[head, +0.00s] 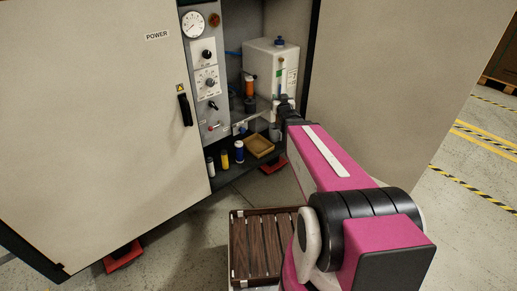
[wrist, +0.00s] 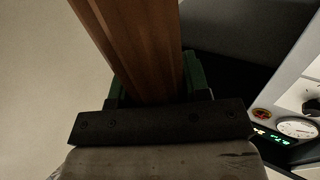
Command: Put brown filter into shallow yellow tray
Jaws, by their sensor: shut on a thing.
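My gripper (wrist: 155,82) is shut on the brown filter (wrist: 135,45), a long ridged brown piece between its green finger pads in the wrist view. The filter's far end runs out of the top of that view. In the head view my arm reaches into the open cabinet, and I cannot clearly make out the gripper or the filter there. The shallow yellow tray (head: 259,146) lies on the cabinet floor, below and left of the arm's end. It looks empty. The tray is not visible in the wrist view.
The control panel (head: 206,75) borders the opening left. Cabinet doors (head: 95,110) stand on both sides.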

